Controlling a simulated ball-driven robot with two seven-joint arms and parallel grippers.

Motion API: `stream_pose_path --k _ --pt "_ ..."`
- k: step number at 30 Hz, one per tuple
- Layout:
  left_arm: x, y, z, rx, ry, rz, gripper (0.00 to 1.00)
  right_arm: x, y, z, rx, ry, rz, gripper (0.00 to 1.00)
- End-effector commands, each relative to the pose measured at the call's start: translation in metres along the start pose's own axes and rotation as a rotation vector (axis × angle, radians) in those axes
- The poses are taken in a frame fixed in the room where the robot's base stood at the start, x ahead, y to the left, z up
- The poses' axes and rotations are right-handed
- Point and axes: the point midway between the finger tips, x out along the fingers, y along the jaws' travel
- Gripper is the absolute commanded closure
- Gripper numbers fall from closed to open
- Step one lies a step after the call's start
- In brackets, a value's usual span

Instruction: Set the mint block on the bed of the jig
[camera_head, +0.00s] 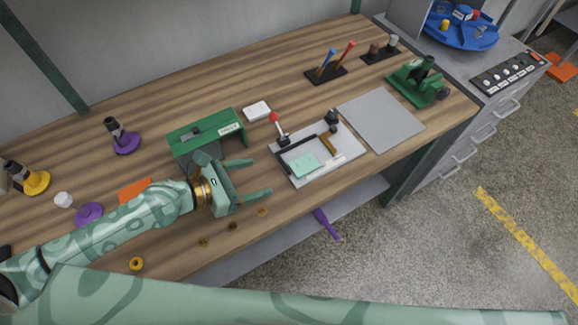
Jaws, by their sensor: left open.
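The jig (345,155) is a pale grey plate with a black fence, a red-knobbed clamp and a second dark clamp, near the middle of the bench. The mint block (304,166) lies flat on the jig's bed, close to the fence, in its near left part. I cannot tell whether it touches the fence. My left gripper (260,177) is open and empty, just left of the jig, its fingers pointing right toward the block and apart from it. My right gripper is not in view.
A green boxed device (208,134) stands behind my left gripper. A grey plate (381,120) lies right of the jig, with a green machine (418,83) beyond. Small brass rings (233,226) lie near the front edge.

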Motion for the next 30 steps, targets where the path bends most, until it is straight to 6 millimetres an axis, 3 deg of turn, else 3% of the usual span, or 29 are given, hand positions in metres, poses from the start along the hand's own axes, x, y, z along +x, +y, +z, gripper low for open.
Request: stream_pose_path --k 9,15,21,30 --pt "0.066 -0.001 -0.002 -0.001 -0.001 -0.002 0.29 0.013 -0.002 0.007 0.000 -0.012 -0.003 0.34" --pt "0.098 -0.001 -0.002 -0.001 0.001 -0.002 0.29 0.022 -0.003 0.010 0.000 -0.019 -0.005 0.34" --pt "0.115 -0.001 -0.002 0.000 0.002 -0.001 0.29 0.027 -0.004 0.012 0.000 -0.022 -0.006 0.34" --pt "0.117 -0.001 0.000 0.001 0.001 -0.001 0.29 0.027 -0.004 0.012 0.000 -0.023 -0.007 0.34"
